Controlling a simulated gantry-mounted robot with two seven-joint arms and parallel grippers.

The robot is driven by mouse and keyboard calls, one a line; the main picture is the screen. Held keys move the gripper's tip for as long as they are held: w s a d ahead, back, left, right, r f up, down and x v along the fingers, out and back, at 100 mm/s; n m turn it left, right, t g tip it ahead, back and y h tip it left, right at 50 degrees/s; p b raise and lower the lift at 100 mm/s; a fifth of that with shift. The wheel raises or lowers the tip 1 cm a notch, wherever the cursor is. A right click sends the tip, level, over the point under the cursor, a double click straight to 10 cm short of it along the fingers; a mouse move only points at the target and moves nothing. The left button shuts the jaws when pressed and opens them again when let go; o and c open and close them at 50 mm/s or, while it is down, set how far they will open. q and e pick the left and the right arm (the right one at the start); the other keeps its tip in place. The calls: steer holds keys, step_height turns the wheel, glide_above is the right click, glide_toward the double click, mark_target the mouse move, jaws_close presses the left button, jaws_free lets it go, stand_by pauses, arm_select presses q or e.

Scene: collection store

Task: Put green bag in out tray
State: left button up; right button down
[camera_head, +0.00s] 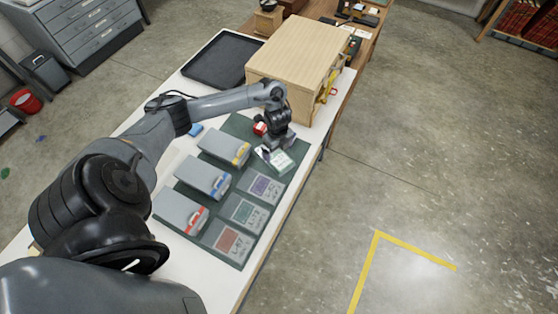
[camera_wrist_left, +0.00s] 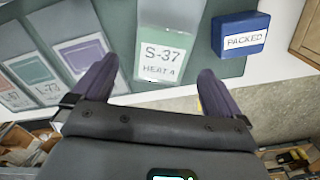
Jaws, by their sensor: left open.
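A clear bag with green contents and a white label reading S-37 (camera_wrist_left: 170,18) lies at the far end of the dark green mat. In the head view this green bag (camera_head: 281,161) shows partly behind my left gripper (camera_head: 270,155). My left gripper is open just above the bag. In the left wrist view the label lies between and beyond the two fingers (camera_wrist_left: 157,72), with no grip seen. A flat black tray (camera_head: 215,60), seemingly the out tray, lies at the back left of the table. My right gripper is out of view.
A blue PACKED block (camera_wrist_left: 240,38) lies near the bag. A large wooden box (camera_head: 290,75) stands right of the black tray.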

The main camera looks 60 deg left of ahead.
mark_target(279, 159)
arm_select(q)
steer(key=shift+w+f, duration=0.2)
steer(key=shift+f, duration=2.55)
steer(key=c, duration=1)
steer(key=shift+r, duration=0.1)
